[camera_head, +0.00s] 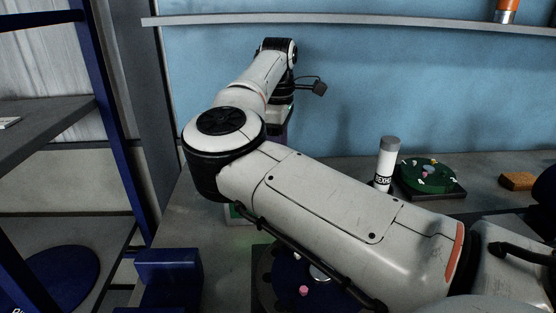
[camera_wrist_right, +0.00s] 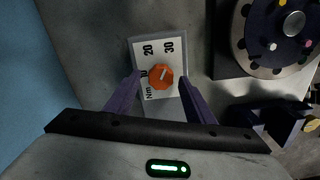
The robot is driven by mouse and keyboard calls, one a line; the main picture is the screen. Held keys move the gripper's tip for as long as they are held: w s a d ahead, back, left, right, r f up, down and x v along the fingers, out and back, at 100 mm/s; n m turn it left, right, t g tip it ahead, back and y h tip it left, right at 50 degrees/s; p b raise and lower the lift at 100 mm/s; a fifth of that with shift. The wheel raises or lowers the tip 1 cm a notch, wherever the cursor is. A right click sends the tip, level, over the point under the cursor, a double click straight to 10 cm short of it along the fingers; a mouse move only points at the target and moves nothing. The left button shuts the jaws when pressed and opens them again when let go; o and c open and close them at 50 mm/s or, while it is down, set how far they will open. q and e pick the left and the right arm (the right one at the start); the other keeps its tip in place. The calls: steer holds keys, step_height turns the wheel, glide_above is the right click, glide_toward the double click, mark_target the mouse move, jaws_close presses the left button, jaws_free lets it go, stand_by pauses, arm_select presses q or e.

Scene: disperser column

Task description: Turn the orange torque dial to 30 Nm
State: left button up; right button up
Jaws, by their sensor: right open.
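The orange torque dial (camera_wrist_right: 161,77) sits on a pale scale plate (camera_wrist_right: 144,98) marked Nm, with 20 and 30 legible and a partly covered number at the left. A short light mark on the dial slants to the upper right; its exact reading is unclear. My right gripper (camera_wrist_right: 160,78) is open, its two purple fingers on either side of the dial in the right wrist view. I cannot tell whether they touch it. In the head view the dial is hidden and my right arm reaches across to the far left of the bench. My left gripper is not in view.
A dark round disc with coloured pegs (camera_wrist_right: 277,32) and a blue block (camera_wrist_right: 266,122) lie to the right in the wrist view. A white bottle (camera_head: 386,164) and a green disc (camera_head: 428,174) stand on the bench. A blue rack upright (camera_head: 112,125) is at left.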

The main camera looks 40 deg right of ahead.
step_height(320, 180, up, 10)
steer(key=shift+r, duration=0.15)
stand_by(0.4)
stand_by(0.4)
